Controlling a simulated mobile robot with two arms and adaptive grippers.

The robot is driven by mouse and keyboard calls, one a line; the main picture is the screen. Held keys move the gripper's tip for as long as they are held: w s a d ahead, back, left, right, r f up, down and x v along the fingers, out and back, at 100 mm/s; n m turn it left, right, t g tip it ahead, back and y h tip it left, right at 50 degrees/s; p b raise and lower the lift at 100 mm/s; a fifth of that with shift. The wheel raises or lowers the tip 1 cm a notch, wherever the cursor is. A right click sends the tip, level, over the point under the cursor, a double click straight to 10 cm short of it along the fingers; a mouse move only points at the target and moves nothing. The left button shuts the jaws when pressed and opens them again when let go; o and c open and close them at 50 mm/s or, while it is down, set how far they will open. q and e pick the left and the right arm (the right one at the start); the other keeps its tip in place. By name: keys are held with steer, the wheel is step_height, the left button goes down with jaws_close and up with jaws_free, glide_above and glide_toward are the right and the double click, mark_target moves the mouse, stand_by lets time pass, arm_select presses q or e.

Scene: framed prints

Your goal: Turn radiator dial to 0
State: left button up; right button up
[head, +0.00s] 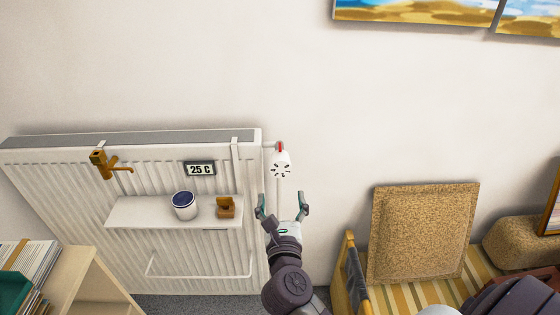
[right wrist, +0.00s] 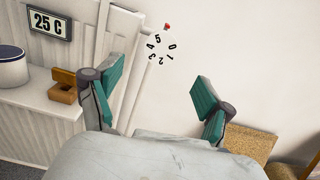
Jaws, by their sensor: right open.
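The radiator dial (head: 282,165) is a white knob with black numbers at the radiator's upper right corner, with a small red marker at its top. In the right wrist view the dial (right wrist: 160,50) shows the numbers 0 to 5, with the 5 nearest the red marker (right wrist: 167,26) and the 0 to the right of it. My right gripper (head: 282,206) is open and empty, below the dial and apart from it. Its two teal fingers (right wrist: 160,97) are spread wide in the right wrist view. My left gripper is not in view.
The white radiator (head: 75,180) carries a shelf (head: 150,212) with a dark-topped cup (head: 184,206) and a small wooden box (head: 226,208). A display (head: 200,169) reads 25 C. A cushioned bench (head: 422,232) stands at right. The wall around the dial is clear.

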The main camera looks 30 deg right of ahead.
mark_target(280, 161)
steer(key=shift+m, duration=0.4)
steer(key=p+x, duration=0.3)
steer(key=x, duration=1)
steer(key=shift+w+d+r, duration=0.15)
steer(key=shift+w+d, duration=0.05)
steer(key=shift+w, duration=0.05)
steer(key=c, duration=1.1)
